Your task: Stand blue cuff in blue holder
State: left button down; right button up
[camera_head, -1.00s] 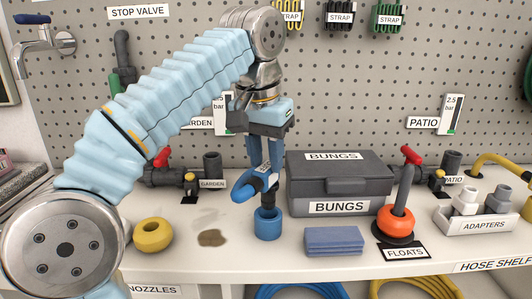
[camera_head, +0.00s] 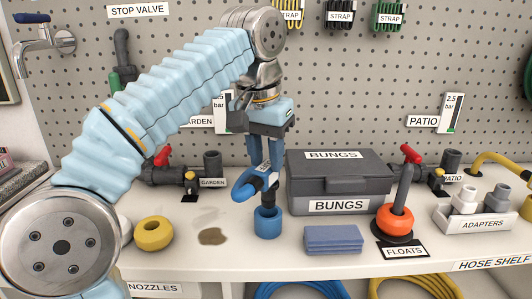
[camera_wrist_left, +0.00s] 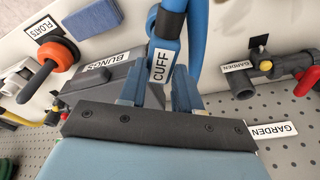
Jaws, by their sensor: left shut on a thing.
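The blue cuff (camera_head: 246,191) is a blue looped piece with a dark grey lower end. My left gripper (camera_head: 266,162) points down and is shut on it. The cuff also shows in the left wrist view (camera_wrist_left: 168,48), with a CUFF label between my fingers. The blue holder (camera_head: 267,226) is a short blue cup standing on the shelf directly below. The cuff's dark end meets the holder's mouth. I cannot tell how deep it sits, as the mouth is partly hidden. My right gripper is in no view.
A grey BUNGS box (camera_head: 340,184) stands close right of the holder, with a blue sponge-like block (camera_head: 333,239) in front. A yellow ring (camera_head: 153,233) and a brown stain (camera_head: 212,236) lie to the left. An orange float (camera_head: 394,219) stands farther right.

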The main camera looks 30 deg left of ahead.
aim_at(266, 181)
pick_arm(q)
jog(key=shift+f+b, duration=1.9)
jog(key=shift+f, duration=0.95)
jog(key=c, duration=0.7)
grip_release()
jog(key=r+p, duration=0.2)
jog(key=s+r+p, duration=0.1)
jog(key=r+p, duration=0.2)
jog(key=shift+r, duration=0.1)
